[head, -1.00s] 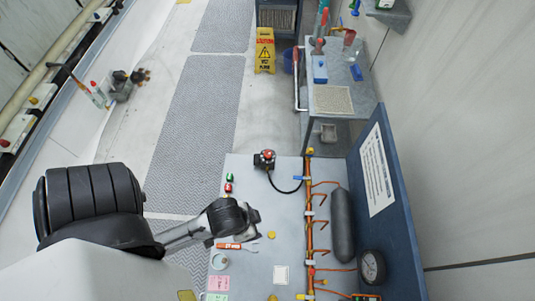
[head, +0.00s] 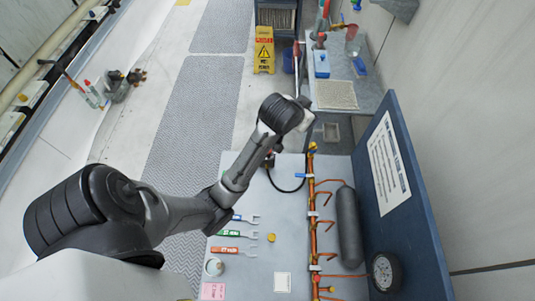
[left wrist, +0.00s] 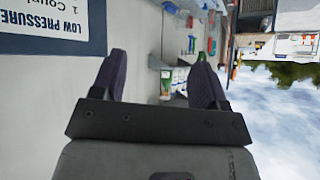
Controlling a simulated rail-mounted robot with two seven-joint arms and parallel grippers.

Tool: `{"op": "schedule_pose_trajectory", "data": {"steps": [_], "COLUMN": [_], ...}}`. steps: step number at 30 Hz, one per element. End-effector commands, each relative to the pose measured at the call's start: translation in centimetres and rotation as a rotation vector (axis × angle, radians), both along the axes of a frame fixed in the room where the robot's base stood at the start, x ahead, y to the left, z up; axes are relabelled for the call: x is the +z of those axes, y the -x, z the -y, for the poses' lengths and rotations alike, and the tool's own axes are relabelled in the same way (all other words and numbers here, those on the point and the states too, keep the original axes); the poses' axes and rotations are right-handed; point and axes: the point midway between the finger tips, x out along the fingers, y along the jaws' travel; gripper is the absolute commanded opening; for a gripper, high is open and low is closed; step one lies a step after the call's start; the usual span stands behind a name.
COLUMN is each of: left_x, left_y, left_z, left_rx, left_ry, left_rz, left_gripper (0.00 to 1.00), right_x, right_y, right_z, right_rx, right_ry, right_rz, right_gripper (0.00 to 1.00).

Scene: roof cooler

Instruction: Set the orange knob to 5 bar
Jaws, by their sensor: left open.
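I cannot pick out an orange knob for certain in either view. Orange pipework (head: 313,228) with small yellow and orange fittings runs along the panel bench, and a round dark gauge (head: 385,271) sits near its lower right end. My left arm reaches up across the bench's far left corner in the head view. It covers most of the black device with the hose. My left gripper (left wrist: 158,75) is open and empty in the left wrist view, with its two dark fingers apart. Its fingertips are not clear in the head view. My right gripper is not in view.
A blue board with a white sign (head: 388,170) stands along the bench's right side; part of a sign (left wrist: 52,27) shows at the wrist view's upper left. A grey cylinder (head: 347,228) lies beside the pipes. A grey side table (head: 372,98) and yellow floor sign (head: 264,50) stand beyond.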

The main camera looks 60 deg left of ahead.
Motion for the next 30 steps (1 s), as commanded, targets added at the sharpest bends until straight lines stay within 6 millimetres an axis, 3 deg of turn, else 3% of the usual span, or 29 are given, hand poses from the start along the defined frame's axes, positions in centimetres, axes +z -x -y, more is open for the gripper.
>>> {"op": "schedule_pose_trajectory", "data": {"steps": [1, 3, 6, 10, 13, 16, 24, 30], "left_x": [-1.2, -2.6, -6.1, -13.1, -18.3, -20.9, -21.3, -21.8], "left_y": [-1.6, -2.6, -2.7, -0.4, 1.8, 2.8, 3.7, 3.8], "left_z": [-3.6, -7.6, -11.9, -15.2, -15.6, -14.8, -14.2, -14.1], "left_rx": [0.089, 0.209, 0.386, 0.644, 0.86, 1.042, 1.367, 1.446], "left_ry": [0.043, 0.131, 0.285, 0.499, 0.648, 0.729, 0.832, 0.857], "left_rz": [-0.009, -0.042, -0.115, -0.267, -0.38, -0.445, -0.405, -0.376], "left_gripper": [0.67, 0.67, 0.67, 0.67, 0.67, 0.67, 0.67, 0.67], "right_x": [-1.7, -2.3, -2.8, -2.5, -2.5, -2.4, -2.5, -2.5], "right_y": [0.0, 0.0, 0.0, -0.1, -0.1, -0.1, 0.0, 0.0], "right_z": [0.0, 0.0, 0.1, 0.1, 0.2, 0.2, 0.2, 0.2], "right_rx": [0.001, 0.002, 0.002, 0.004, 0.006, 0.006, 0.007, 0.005], "right_ry": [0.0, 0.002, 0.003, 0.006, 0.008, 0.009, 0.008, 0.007], "right_rz": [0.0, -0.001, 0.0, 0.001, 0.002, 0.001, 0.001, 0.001], "right_gripper": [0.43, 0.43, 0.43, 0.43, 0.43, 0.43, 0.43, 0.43]}}
